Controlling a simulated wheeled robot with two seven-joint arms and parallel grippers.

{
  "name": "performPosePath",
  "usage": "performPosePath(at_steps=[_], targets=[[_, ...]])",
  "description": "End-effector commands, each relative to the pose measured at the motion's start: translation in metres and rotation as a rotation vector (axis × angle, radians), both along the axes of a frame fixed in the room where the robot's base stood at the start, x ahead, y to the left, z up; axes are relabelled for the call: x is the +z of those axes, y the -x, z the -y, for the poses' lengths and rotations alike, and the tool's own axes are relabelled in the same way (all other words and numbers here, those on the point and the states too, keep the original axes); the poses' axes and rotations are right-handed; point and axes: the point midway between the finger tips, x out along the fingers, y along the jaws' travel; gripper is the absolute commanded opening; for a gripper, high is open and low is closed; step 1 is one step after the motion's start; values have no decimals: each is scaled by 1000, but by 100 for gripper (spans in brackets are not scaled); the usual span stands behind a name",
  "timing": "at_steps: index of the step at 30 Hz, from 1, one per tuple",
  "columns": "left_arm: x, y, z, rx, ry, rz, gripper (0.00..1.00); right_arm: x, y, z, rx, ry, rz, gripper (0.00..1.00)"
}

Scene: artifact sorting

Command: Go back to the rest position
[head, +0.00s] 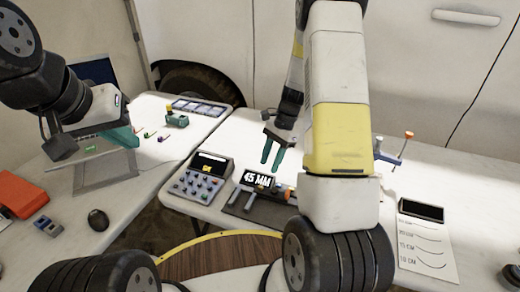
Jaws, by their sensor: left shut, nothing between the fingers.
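My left gripper (136,138) has teal fingers and is shut and empty. It hangs over the left table, above a grey tray or stand (92,176). My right gripper (272,158) has two teal fingers pointing down, spread apart with nothing visible between them. It is above the right table, behind the display reading "45 MM" (257,180). My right arm's white and yellow links cover the middle of the view and hide part of that table.
A grey button box (199,184) stands left of the display. A sheet with printed lines (428,249) lies at right. An orange-red box (20,194) and a dark mouse-like object (98,220) are on the left table. A blue compartment tray (202,107) lies behind. A gap separates the tables.

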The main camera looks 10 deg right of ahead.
Motion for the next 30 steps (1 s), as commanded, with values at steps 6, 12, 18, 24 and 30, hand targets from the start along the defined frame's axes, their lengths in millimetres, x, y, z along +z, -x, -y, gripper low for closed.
performPosePath(at_steps=[6,12,18,24,30], targets=[[0,0,0,0,0,0,0,28,2,-4,52,-3,60,40],[0,0,0,0,0,0,0,112,21,-17,238,5,254,40],[0,0,0,0,0,0,0,186,62,-31,462,46,465,40],[0,0,0,0,0,0,0,240,113,-40,688,128,665,40],[0,0,0,0,0,0,0,271,163,-44,894,243,839,40]])
